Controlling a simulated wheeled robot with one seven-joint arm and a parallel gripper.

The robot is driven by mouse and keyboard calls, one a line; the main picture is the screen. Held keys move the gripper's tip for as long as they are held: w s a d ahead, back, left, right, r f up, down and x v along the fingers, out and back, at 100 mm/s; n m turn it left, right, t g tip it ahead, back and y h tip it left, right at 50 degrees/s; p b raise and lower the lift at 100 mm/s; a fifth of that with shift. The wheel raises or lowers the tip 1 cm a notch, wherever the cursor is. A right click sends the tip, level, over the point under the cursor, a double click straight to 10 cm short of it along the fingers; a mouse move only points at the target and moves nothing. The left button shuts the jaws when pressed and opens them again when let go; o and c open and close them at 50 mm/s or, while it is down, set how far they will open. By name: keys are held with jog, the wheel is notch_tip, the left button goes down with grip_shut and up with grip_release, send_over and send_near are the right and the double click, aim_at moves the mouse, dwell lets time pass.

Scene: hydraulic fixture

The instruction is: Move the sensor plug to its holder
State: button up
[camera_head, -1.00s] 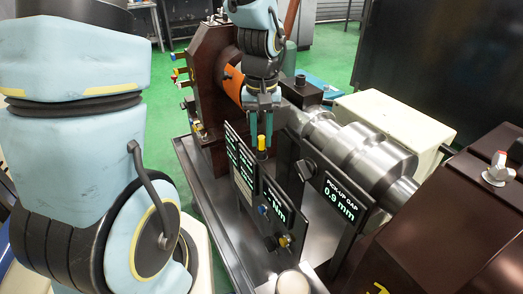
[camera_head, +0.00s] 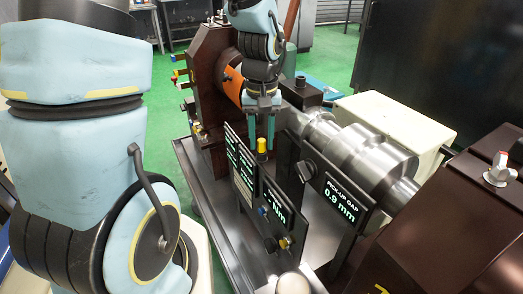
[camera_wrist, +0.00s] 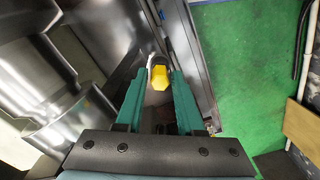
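The sensor plug appears to be the yellow-capped piece (camera_head: 262,145), upright just behind the black display panels in the head view. The wrist view shows its yellow cap (camera_wrist: 160,78) near the fingertips, in the space between the two fingers. My gripper (camera_head: 262,134) points down at the plug with its teal fingers apart. In the wrist view my gripper (camera_wrist: 159,76) is open, with a gap visible on each side of the cap. The lower part of the plug is hidden. I cannot tell which part is the holder.
A stepped metal shaft (camera_head: 365,160) runs close beside the gripper. Black display panels (camera_head: 345,195) stand in front; one reads "PICK-UP GAP 0.9 mm". A brown housing (camera_head: 208,75) stands behind. Green floor (camera_wrist: 245,75) is clear to the right in the wrist view.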

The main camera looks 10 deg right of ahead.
aim_at(262, 140)
jog(key=o, duration=0.4)
jog(key=shift+c, duration=0.2)
notch_tip(262, 140, up, 11)
jog(key=a+f+p, duration=0.1)
jog(key=a, duration=0.8)
jog(key=a+f+n+t+p, duration=0.1)
jog(key=a+f+p, duration=0.1)
jog(key=a, duration=0.7)
jog(key=shift+w+a+f+n+t, duration=0.15)
jog(key=shift+a+f+n+t, duration=0.15)
jog(key=shift+a, duration=0.05)
